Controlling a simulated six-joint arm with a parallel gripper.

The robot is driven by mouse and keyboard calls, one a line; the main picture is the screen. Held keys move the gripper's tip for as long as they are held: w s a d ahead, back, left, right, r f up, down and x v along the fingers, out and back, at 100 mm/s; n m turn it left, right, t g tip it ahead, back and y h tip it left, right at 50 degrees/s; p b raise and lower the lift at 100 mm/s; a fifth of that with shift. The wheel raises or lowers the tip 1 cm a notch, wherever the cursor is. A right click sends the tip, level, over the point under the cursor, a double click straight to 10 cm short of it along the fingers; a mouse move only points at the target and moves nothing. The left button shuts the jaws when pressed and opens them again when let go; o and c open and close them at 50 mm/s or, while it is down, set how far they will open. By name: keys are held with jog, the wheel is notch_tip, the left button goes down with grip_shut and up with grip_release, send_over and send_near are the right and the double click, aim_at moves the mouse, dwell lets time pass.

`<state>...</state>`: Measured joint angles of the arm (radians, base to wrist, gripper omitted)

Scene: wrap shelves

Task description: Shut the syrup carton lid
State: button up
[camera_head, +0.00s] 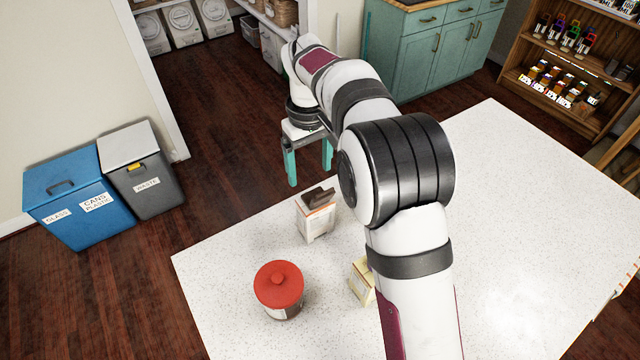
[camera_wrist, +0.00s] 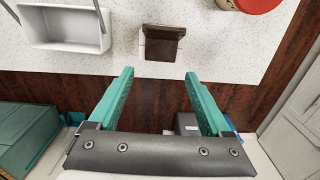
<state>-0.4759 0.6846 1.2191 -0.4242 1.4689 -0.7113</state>
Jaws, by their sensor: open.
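The syrup carton (camera_head: 316,221) is a small whitish box with an orange band, standing upright near the far edge of the white counter. Its dark brown lid (camera_head: 318,197) appears raised and tilted rather than flat; the hinge is not clear. In the wrist view the brown lid (camera_wrist: 163,42) shows ahead of my fingers, with a little of the pale carton around it. My gripper (camera_head: 308,160) is open and empty, with teal fingers pointing down, just beyond the counter edge. The wrist view shows both fingers (camera_wrist: 158,74) spread wide, apart from the carton.
A red-lidded jar (camera_head: 279,287) stands nearer on the counter. A cream box (camera_head: 361,281) is partly hidden by my arm. The wrist view shows a pale open bin with a handle (camera_wrist: 65,44) left of the carton. Blue and grey waste bins (camera_head: 78,205) stand on the floor.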

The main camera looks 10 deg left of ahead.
notch_tip(320, 180, up, 7)
dwell(0.6)
jog(key=shift+f, duration=0.1)
jog(key=s+d+r+m, duration=0.4)
jog(key=s+d+m, duration=0.2)
jog(key=s+d, duration=0.55)
jog(key=s+d+f+m+y, duration=0.1)
jog(key=s+d+f+m, duration=0.2)
jog(key=s, duration=0.6)
jog(key=s+d+f+m, duration=0.4)
jog(key=s+m, duration=0.1)
jog(key=s, duration=0.5)
jog(key=shift+d+f+y, duration=0.2)
jog(key=shift+f+y, duration=0.05)
jog(key=shift+y, duration=0.15)
